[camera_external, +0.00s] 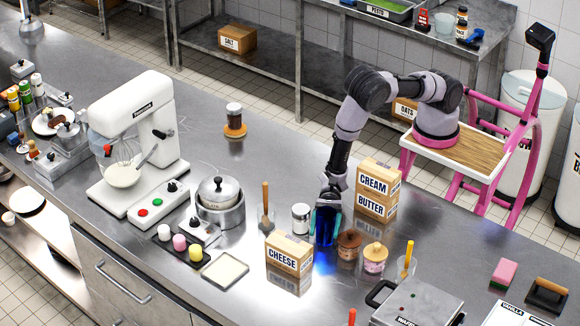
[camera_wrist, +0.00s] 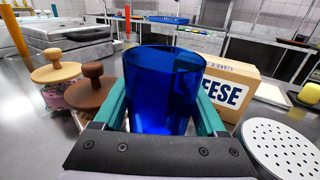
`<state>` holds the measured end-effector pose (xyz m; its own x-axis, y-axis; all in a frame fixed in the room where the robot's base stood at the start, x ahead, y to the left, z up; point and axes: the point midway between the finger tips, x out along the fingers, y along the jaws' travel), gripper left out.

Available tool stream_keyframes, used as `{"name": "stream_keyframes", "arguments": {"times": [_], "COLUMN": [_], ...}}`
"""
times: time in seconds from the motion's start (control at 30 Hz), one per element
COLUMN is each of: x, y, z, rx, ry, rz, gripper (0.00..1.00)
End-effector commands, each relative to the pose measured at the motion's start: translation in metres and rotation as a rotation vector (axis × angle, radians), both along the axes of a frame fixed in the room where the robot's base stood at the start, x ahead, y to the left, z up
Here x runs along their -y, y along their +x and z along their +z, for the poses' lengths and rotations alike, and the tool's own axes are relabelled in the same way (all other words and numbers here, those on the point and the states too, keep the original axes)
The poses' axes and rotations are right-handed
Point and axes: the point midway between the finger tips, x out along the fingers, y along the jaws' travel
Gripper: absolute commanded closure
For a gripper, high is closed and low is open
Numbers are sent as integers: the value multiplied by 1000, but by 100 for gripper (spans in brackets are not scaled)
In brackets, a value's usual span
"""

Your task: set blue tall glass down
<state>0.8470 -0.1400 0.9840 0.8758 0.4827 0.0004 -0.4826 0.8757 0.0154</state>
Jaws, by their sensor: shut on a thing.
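The blue tall glass (camera_wrist: 163,92) stands upright between the teal fingers of my gripper (camera_wrist: 160,125) in the wrist view. The fingers are shut on its sides, and its open rim faces up. In the external view my gripper (camera_external: 326,222) points down at the steel counter, with the blue glass (camera_external: 325,236) between its fingers. The glass is at or just above the counter; its base is hidden in the wrist view, so I cannot tell whether it touches.
The cheese box (camera_external: 289,254) is close at the left front of the glass. A brown-lidded jar (camera_external: 348,245) and a pink jar (camera_external: 374,260) stand close at its right.

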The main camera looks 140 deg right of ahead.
Motion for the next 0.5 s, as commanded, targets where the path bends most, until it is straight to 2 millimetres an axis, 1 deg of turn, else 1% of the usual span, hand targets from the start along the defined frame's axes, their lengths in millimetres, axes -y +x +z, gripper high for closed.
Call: {"name": "stream_keyframes", "arguments": {"times": [0.5], "x": [0], "y": [0], "z": [-10], "rx": [0], "ry": [1], "rz": [0], "gripper": [95]}}
